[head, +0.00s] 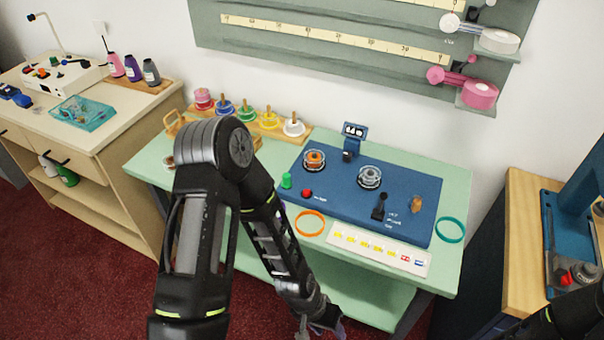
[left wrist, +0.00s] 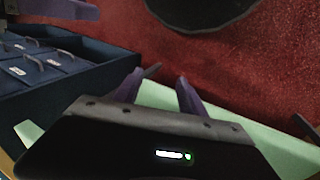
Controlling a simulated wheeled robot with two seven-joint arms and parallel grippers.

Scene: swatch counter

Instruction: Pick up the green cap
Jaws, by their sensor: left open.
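The green cap (head: 286,180) looks like a small green upright cylinder at the left end of the blue panel, beside a red knob. My left gripper (head: 325,326) hangs low in front of the counter at the bottom of the head view, well below and away from the cap. In the left wrist view its purple fingers (left wrist: 158,90) are apart with nothing between them. The cap does not show in the left wrist view. My right gripper does not show.
The blue panel (head: 345,205) lies on the pale green counter (head: 455,185). An orange ring (head: 310,223), a teal ring (head: 450,230) and a white strip (head: 380,250) lie near its front. Spools (head: 245,114) stand behind. Dark blue compartments (left wrist: 70,68) show in the left wrist view.

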